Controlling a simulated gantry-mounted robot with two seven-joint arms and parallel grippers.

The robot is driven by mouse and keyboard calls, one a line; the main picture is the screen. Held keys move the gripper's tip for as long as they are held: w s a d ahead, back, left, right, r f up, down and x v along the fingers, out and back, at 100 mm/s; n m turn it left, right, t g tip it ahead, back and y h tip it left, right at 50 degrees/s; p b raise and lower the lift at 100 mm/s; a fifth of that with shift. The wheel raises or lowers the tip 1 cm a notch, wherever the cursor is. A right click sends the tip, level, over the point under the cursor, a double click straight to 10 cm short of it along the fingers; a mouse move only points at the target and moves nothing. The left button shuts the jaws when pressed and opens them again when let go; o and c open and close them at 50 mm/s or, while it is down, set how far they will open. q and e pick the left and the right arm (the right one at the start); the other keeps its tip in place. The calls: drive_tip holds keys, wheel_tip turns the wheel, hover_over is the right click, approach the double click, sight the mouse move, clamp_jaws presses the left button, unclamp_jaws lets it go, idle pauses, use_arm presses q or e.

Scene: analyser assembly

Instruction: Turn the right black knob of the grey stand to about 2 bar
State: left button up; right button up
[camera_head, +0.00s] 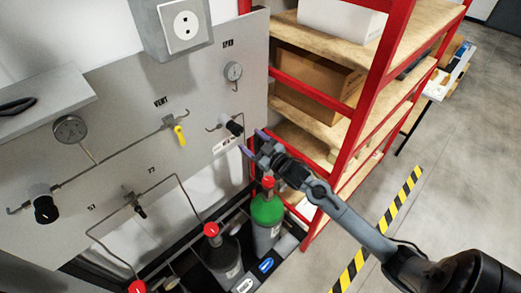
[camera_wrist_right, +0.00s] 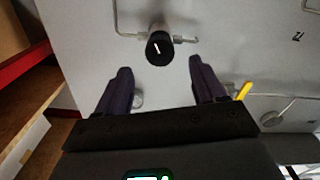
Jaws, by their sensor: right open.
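The grey stand's panel (camera_head: 150,95) carries the right black knob (camera_head: 235,126), which sits on a thin pipe below a small round gauge (camera_head: 233,71). The gauge reading is too small to tell. In the right wrist view the knob (camera_wrist_right: 160,48) shows a white mark on its face and lies just beyond and between the fingertips. My right gripper (camera_head: 252,141) is open and empty, its purple fingers pointing at the knob, apparently not touching it. My left gripper is not in view.
A red-framed shelf (camera_head: 375,75) with boxes stands right beside the panel. Gas bottles, one green (camera_head: 267,212), stand below. A yellow valve handle (camera_head: 180,136), a larger gauge (camera_head: 70,129) and another black knob (camera_head: 46,209) are farther left.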

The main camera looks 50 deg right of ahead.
drive_tip(key=shift+s+b, duration=0.3)
drive_tip(key=shift+s, duration=1.65)
drive_tip(key=s+a+f+m+g+y+p, duration=0.15)
drive_tip(key=s+a+f+g+p, duration=0.4)
drive_tip(key=s+a, duration=0.8)
drive_tip(key=s+a+f+g, duration=0.1)
drive_tip(key=s+a+g, duration=0.2)
drive_tip(key=s, duration=0.4)
drive_tip(key=s+a+g, duration=0.3)
drive_tip(key=s+g, duration=0.3)
drive_tip(key=shift+s+a+f+h, duration=0.2)
drive_tip(key=shift+s+f+h, duration=0.15)
drive_tip(key=shift+s, duration=0.05)
drive_tip(key=shift+n, duration=0.25)
